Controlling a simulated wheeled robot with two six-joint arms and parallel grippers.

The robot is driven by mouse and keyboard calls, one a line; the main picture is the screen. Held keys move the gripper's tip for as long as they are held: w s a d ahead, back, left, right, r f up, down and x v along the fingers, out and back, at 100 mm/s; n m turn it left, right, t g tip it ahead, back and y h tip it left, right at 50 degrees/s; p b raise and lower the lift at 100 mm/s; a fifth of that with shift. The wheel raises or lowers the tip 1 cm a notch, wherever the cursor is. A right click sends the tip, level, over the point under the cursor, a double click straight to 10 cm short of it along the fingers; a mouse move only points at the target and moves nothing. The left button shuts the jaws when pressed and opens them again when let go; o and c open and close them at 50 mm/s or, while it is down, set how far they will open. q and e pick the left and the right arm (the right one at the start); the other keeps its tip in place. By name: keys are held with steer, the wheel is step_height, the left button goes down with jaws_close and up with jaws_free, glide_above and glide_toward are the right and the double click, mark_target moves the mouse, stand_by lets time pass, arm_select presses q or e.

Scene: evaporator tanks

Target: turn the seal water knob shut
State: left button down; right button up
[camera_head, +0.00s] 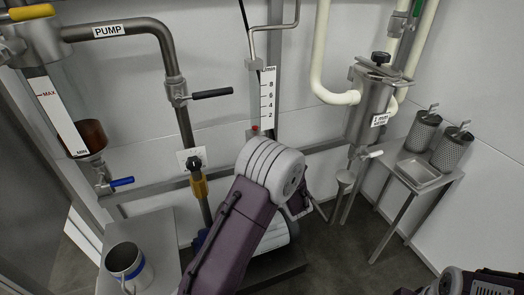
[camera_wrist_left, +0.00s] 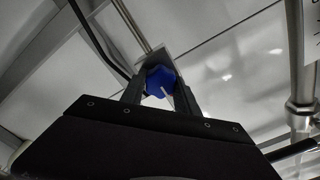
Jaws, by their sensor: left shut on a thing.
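In the left wrist view the seal water knob (camera_wrist_left: 158,77) is a small blue knob with a white mark, in front of a grey bracket and below a thin metal pipe. My left gripper (camera_wrist_left: 161,86) is shut on it, one finger on each side. In the head view my left arm's thick wrist covers the knob and the gripper fingers. The flow meter (camera_head: 262,101), with a L/min scale and a red float low in its tube, stands just above that wrist. My right gripper is out of view; only a bit of my right arm shows at bottom right.
Left of my arm are the PUMP pipe (camera_head: 126,29), a black-handled valve (camera_head: 212,94) and a blue-handled valve (camera_head: 122,182). A metal pail (camera_head: 126,262) stands at lower left. A filter housing (camera_head: 371,104) and a side table (camera_head: 421,172) with mesh baskets are at right.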

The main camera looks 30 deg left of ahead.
arm_select(q)
steer(key=c, duration=0.9)
jaws_free()
steer(key=p+v, duration=0.2)
steer(key=v, duration=0.7)
